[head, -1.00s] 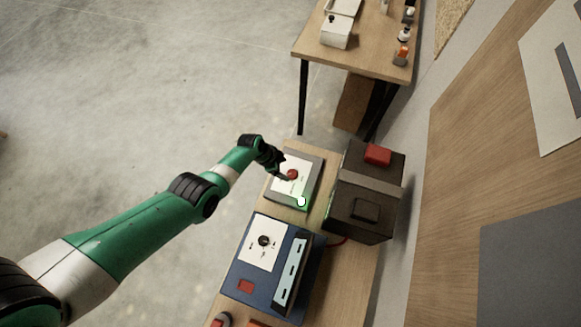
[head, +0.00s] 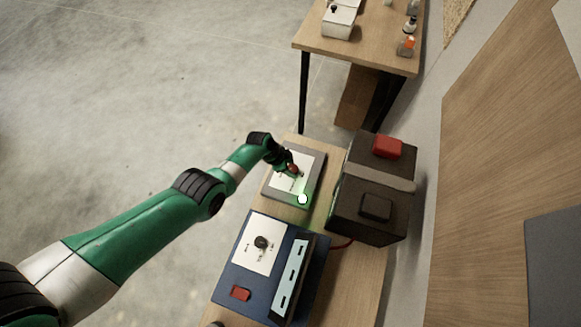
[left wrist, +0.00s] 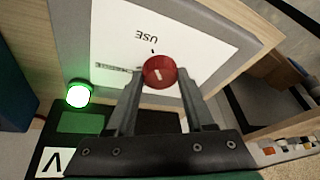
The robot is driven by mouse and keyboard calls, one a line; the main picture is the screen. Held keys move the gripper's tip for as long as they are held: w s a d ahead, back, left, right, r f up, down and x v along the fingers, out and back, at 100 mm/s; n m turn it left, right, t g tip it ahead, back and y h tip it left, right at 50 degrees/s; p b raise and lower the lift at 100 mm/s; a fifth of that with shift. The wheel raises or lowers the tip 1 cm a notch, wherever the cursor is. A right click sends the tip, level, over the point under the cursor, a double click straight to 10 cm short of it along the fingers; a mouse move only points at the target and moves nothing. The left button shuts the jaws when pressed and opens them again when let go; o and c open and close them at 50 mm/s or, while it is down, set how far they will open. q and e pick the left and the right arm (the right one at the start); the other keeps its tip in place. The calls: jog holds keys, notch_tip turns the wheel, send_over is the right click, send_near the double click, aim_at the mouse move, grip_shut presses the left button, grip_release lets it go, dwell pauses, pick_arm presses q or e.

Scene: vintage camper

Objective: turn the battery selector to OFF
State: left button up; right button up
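A red round knob (head: 293,169) stands on a white labelled plate on a grey box (head: 291,200); it appears to be the battery selector. In the left wrist view the red knob (left wrist: 160,72) carries a short slanted white mark, and the word USE reads upside down on the plate (left wrist: 115,32). Other lettering is too small to read. My left gripper (head: 288,166) is at the knob. In the left wrist view its two fingers (left wrist: 161,76) are apart, one on each side of the knob; contact is not clear. My right gripper is not in view.
A green lamp (head: 302,199) glows on the grey box's near corner. A blue unit (head: 230,281) with a black knob (head: 262,242) sits nearer on the bench. A dark box (head: 365,225) with a red block stands close to the right. Another table (head: 375,50) is at the back.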

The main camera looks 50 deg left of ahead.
pick_arm(q)
grip_shut()
